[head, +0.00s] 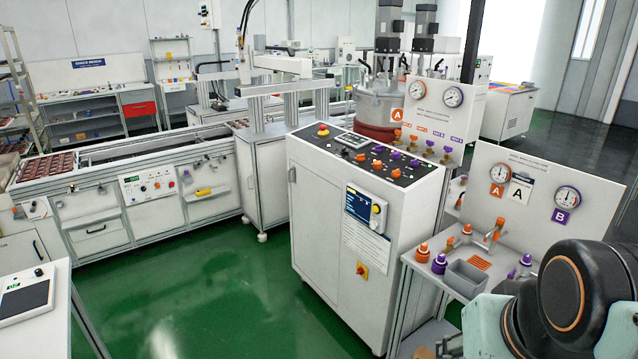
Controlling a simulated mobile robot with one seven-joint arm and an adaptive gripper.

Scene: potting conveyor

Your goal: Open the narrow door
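A white control cabinet (329,215) stands in the middle of the head view. Its front has a tall, closed door panel with a small grey handle (293,175) near the upper left edge. Left of it, a slimmer white cabinet (262,185) on casters stands under the gantry, and its front looks closed. I cannot tell for certain which of these fronts is the narrow door. My arm shows at the lower right, beside the valve bench. My gripper is not in view.
Green floor (210,300) is open in front of the cabinets. The valve bench (425,262), with orange and purple fittings, stands close on the right. A conveyor line (75,215) runs along the left. A table with a tablet (27,300) is at the lower left.

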